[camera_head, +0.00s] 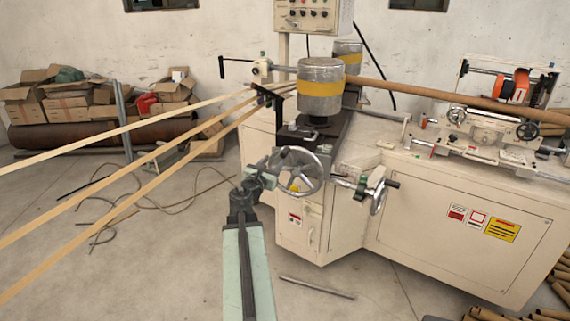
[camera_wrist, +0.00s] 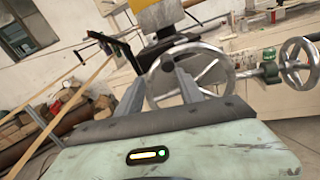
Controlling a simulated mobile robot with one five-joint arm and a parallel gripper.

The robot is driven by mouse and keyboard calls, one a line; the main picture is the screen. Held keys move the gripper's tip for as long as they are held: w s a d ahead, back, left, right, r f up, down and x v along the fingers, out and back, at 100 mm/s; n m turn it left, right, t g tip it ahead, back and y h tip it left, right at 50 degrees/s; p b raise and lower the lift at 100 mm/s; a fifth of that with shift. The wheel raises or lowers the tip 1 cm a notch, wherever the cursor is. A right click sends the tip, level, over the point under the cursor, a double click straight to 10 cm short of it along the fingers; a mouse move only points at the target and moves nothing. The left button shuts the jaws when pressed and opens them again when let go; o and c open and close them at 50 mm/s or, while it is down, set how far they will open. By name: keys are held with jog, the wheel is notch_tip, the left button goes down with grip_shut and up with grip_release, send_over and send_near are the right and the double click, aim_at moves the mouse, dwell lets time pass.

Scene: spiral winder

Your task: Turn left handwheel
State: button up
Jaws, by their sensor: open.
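The left handwheel (camera_head: 312,160) is a silvery spoked wheel on the front of the cream machine, below the grey and yellow drum. It stands in front of my gripper in the wrist view, with its hub and spokes (camera_wrist: 209,71) showing between and above the fingers. My gripper (camera_head: 268,172) is at the wheel's left side in the head view. In the wrist view my gripper (camera_wrist: 200,80) is open, its two grey fingers spread across the lower part of the wheel. Whether a finger touches the rim cannot be told.
A smaller second handwheel (camera_head: 378,196) sticks out to the right, and it also shows in the wrist view (camera_wrist: 299,62). Long tan strips (camera_head: 120,165) run in from the left to the drum (camera_head: 321,88). A metal rod (camera_head: 317,288) lies on the floor. Cardboard boxes (camera_head: 65,100) stand at the back left.

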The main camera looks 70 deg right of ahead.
aim_at(282, 155)
jog(key=shift+s+d+r+n, duration=0.15)
jog(key=shift+s+d+n, duration=0.45)
jog(key=shift+s, duration=0.25)
jog(key=d, duration=0.7)
jog(key=shift+w+d, duration=0.15)
jog(key=shift+d, duration=0.2)
grip_shut()
jog(key=shift+a, duration=0.1)
